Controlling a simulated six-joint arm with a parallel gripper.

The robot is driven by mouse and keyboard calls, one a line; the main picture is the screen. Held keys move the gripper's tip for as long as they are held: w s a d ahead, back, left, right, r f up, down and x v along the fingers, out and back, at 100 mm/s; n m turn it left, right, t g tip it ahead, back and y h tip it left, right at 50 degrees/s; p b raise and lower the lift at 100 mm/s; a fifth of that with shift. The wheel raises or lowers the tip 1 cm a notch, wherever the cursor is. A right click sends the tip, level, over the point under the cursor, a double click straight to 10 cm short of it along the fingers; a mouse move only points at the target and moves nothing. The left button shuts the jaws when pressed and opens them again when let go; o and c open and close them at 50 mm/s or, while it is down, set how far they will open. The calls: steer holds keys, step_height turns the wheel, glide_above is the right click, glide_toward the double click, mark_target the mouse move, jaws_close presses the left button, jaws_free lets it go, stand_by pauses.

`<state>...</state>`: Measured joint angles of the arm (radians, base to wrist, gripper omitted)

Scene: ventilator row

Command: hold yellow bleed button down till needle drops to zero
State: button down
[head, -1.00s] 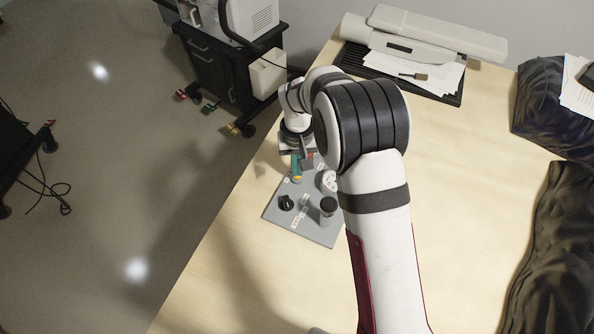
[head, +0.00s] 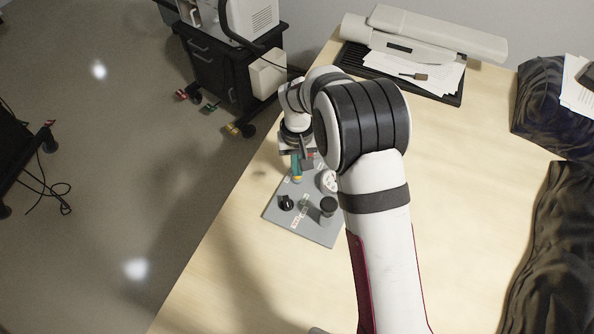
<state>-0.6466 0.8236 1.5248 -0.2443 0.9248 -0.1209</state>
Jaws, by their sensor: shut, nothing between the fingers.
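A grey panel (head: 318,232) lies on the wooden table near its left edge. On it a small teal part with a yellow-orange end (head: 296,178) stands near the back left; the yellow end may be the bleed button, but it is too small to be sure. A round white-faced gauge (head: 328,181) sits to its right, partly behind my arm; its needle cannot be read. My gripper (head: 298,155) is shut and empty, pointing down over the back of the panel, close to the teal part. I cannot tell whether it touches anything.
The panel also carries a black knob (head: 286,202), a dark-topped cylinder (head: 328,206) and a small white label. A black tray with papers (head: 420,75) lies at the back. A black cart (head: 215,75) stands beyond the table's left edge.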

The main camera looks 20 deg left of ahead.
steer(key=shift+r, duration=3)
steer(key=s+d+r+m, duration=0.3)
steer(key=d+r, duration=0.5)
steer(key=d, duration=0.2)
steer(key=s+d+r+m+y, duration=0.1)
steer(key=s+d+r+m, duration=0.4)
steer(key=s+d, duration=0.55)
steer(key=s+d+f+m, duration=0.1)
steer(key=s+d+m, duration=0.2)
steer(key=s, duration=0.7)
steer(key=shift+s+d+f+m+y, duration=0.2)
steer(key=shift+s+d+m+y, duration=0.1)
steer(key=shift+d+y, duration=0.15)
steer(key=shift+w, duration=0.1)
